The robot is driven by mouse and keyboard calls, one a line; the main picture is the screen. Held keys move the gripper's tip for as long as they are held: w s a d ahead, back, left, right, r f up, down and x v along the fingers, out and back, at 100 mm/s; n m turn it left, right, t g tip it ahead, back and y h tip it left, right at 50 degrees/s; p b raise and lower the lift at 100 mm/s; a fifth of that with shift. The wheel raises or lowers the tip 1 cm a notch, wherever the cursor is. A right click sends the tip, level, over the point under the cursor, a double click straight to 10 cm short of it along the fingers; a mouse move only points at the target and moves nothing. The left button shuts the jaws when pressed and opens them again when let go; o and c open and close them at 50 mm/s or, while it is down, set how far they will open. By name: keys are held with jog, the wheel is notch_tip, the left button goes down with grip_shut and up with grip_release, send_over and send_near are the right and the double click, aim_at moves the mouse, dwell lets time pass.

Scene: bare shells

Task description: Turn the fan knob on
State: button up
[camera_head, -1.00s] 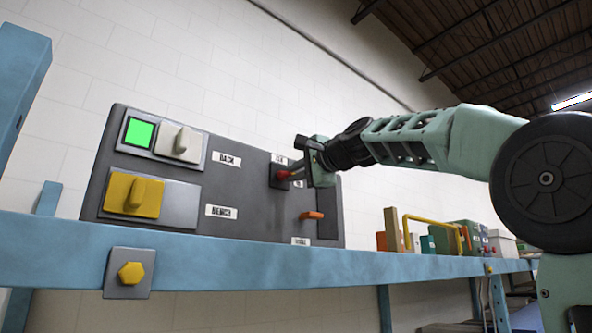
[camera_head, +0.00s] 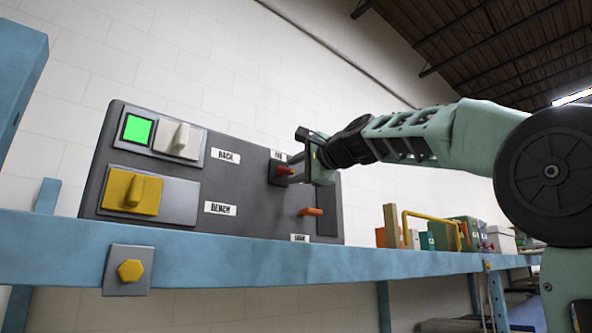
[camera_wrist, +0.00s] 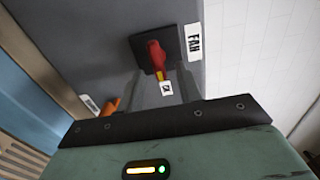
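The fan knob (camera_head: 285,170) is a red handle on a dark square plate at the right part of the grey panel. It also shows in the wrist view (camera_wrist: 156,56), beside a white label reading FAN (camera_wrist: 194,43). A yellow part and a small white tag show below its red end. My gripper (camera_head: 303,157) is at the knob, coming from the right. In the wrist view my gripper (camera_wrist: 162,76) has its two grey fingers apart, with the knob's lower end between them. I cannot tell whether they touch it.
The grey panel (camera_head: 245,180) also carries a white knob with a green light (camera_head: 138,129), a yellow knob (camera_head: 133,191) labelled BENCH, and an orange handle (camera_head: 311,212). A blue rail (camera_head: 220,253) runs below. Boxes (camera_head: 442,235) stand on the right.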

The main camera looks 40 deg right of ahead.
jog(key=s+b, duration=0.9)
jog(key=s, duration=0.8)
jog(key=shift+s+d, duration=0.2)
jog(key=shift+d, duration=0.05)
